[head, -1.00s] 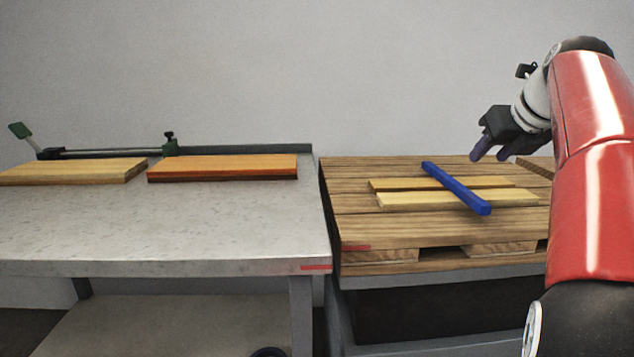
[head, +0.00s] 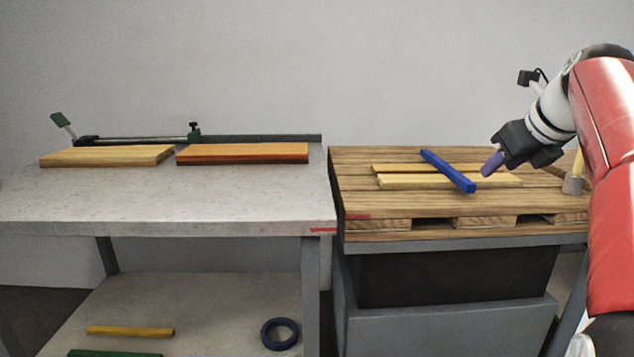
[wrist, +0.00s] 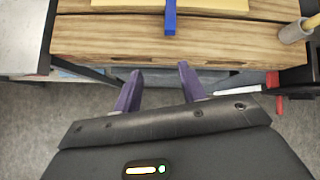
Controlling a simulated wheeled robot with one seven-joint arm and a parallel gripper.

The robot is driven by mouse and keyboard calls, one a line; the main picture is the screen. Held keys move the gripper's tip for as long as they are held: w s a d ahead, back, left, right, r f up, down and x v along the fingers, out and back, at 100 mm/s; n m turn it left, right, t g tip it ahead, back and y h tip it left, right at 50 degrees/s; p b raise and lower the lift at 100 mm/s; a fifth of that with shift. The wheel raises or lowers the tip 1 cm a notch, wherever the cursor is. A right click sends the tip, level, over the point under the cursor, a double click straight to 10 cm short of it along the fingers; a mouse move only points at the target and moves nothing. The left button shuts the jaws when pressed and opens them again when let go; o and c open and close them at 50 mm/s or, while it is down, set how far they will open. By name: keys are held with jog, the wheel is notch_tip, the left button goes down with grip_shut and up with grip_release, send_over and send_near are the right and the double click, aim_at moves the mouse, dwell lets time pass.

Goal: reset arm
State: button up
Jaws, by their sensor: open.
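My gripper (head: 488,165) is open and empty, held above the right side of the wooden pallet (head: 350,197) in the head view. In the wrist view its two purple fingers (wrist: 156,92) are spread apart, with the pallet's front edge and the floor beyond them. A blue bar (head: 448,171) lies across two pale wooden strips (head: 398,181) on the pallet. The blue bar's end (wrist: 170,18) shows in the wrist view, apart from the fingers.
A grey table (head: 90,204) stands at the left with a pale board (head: 105,156), an orange board (head: 242,152) and a clamp rail (head: 140,140). A cup with a handle (head: 573,184) stands at the pallet's right. The lower shelf holds a blue ring (head: 280,334) and a yellow bar (head: 130,331).

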jog(key=s+a+f+n+g, duration=0.1)
jog(key=s+a+f+n, duration=0.7)
jog(key=s+f+n, duration=0.4)
jog(key=s+a+f+n+g, duration=0.2)
jog(key=s+a+f+n, duration=0.7)
jog(key=n, duration=1.1)
jog(key=s+f, duration=0.3)
jog(key=f, duration=0.3)
jog(key=shift+s+n+h, duration=0.3)
jog(key=shift+s, duration=0.1)
jog(key=shift+c, duration=0.4)
jog(key=shift+d, duration=0.15)
